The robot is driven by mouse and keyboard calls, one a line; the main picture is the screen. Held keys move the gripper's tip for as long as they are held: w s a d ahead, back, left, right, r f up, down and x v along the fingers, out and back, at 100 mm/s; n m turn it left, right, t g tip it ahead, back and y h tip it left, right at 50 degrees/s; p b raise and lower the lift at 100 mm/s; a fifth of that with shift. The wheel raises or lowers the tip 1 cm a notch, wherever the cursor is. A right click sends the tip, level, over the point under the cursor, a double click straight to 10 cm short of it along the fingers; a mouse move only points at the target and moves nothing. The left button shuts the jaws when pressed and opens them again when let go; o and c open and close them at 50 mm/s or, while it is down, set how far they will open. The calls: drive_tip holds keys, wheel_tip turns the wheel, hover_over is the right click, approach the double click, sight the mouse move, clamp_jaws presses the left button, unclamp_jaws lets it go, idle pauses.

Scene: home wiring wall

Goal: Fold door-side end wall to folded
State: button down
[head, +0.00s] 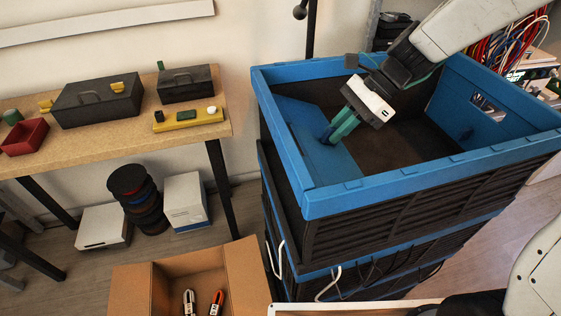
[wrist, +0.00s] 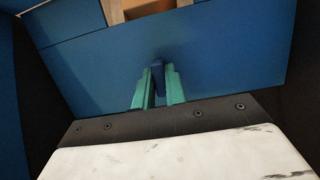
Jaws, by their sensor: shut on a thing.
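A large blue and black folding crate (head: 420,190) stands open at the top on a stack of similar crates. Its left end wall (head: 302,122) is a blue panel that seems to lean inward, its lower part inside the crate. My gripper (head: 342,127) reaches down into the crate from the upper right. Its green fingers are shut on a small dark blue tab (wrist: 158,82) on the blue panel, which fills much of the wrist view (wrist: 215,60). The fingers hide part of the tab. The opposite end wall (head: 490,95) stands upright with a handle opening.
A wooden workbench (head: 110,135) with toolboxes and a red bin stands at the left. An open cardboard box (head: 190,270) with tools is on the floor at the front left. Colourful cables (head: 510,45) hang behind the crate at the upper right. Loops of cable hang on the lower crates.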

drive_tip(key=shift+r, duration=0.3)
drive_tip(key=shift+d+r, duration=0.1)
drive_tip(key=shift+r, duration=0.9)
drive_tip(key=c, duration=1.4)
unclamp_jaws()
drive_tip(key=shift+o, duration=0.2)
drive_tip(key=shift+d, duration=0.1)
drive_tip(key=v, duration=1.4)
drive_tip(key=shift+w+d+r, duration=0.15)
drive_tip(key=shift+d+r, duration=0.1)
